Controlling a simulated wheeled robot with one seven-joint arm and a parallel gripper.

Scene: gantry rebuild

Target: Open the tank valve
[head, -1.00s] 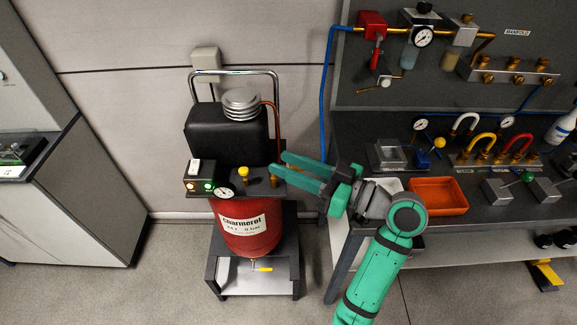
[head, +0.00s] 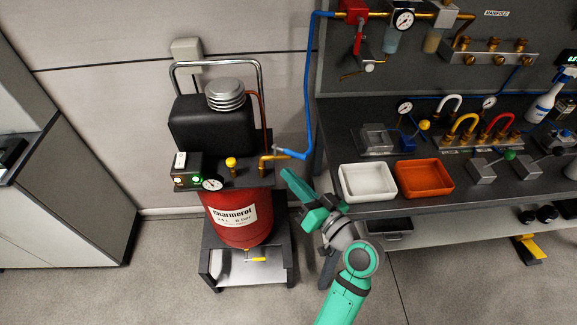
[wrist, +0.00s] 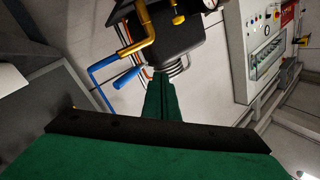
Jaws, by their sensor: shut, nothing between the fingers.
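The red tank (head: 238,222) stands upright on a dark stand at centre left. A brass outlet pipe (head: 265,161) rises from the plate above it; it also shows in the wrist view (wrist: 150,42). A blue-gripped lever (wrist: 125,78) with a silver stem lies beside that pipe; which way it sets the valve I cannot tell. A small yellow-handled valve (head: 256,259) hangs below the tank. My gripper (head: 286,174) is shut and empty, its tips just below and right of the brass pipe, apparently apart from it. Its closed fingers show in the wrist view (wrist: 160,97).
A blue hose (head: 308,90) runs from the wall panel to the brass pipe. A gauge (head: 212,184) and yellow knob (head: 231,163) sit on the plate. The bench at right holds a white tray (head: 368,194) and an orange tray (head: 424,191). The floor in front is clear.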

